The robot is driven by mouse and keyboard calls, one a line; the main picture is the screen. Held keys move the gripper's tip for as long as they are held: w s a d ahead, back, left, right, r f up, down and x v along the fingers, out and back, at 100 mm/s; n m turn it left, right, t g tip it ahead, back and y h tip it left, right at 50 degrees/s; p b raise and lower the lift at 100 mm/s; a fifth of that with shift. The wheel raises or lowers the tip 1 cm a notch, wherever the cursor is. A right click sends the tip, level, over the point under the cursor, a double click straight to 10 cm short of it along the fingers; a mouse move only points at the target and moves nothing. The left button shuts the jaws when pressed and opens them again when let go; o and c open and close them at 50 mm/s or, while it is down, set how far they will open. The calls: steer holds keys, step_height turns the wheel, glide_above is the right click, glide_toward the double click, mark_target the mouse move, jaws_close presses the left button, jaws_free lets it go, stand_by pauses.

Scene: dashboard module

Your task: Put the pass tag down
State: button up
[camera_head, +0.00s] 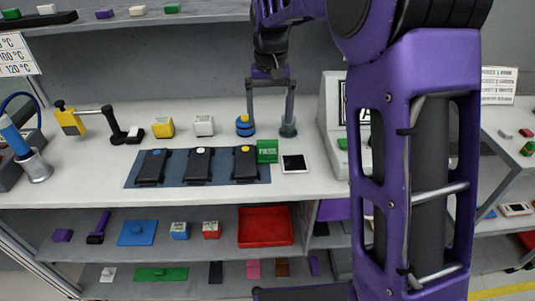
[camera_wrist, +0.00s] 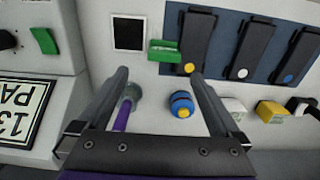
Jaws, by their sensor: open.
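A small green tag (camera_head: 267,151) with pale markings, which looks like the pass tag, is on the bench at the right edge of the blue mat, beside the right-hand black module (camera_head: 245,172). It also shows in the wrist view (camera_wrist: 163,55), beyond my fingertips. My gripper (camera_head: 269,117) is open and points down, with nothing between its fingers. It is behind the tag and apart from it.
A blue-and-yellow round piece (camera_head: 245,126) and a grey-green round holder (camera_head: 288,127) stand close to my fingers. A white square with a dark face (camera_head: 295,163) lies right of the tag. The blue mat (camera_head: 131,180) bears several black modules.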

mark_target(268, 141)
step_height(268, 141, down, 5)
steer(key=shift+r, duration=0.2)
steer(key=f, duration=0.1)
steer(key=f+b, duration=0.1)
steer(key=f, duration=0.2)
steer(key=shift+s+a+f, duration=0.1)
steer(key=shift+s+a, duration=0.15)
steer(key=shift+a, duration=0.05)
steer(key=shift+f+b, duration=0.3)
steer(key=shift+f, duration=0.2)
steer(key=c, duration=1.5)
steer(key=shift+r, duration=0.1)
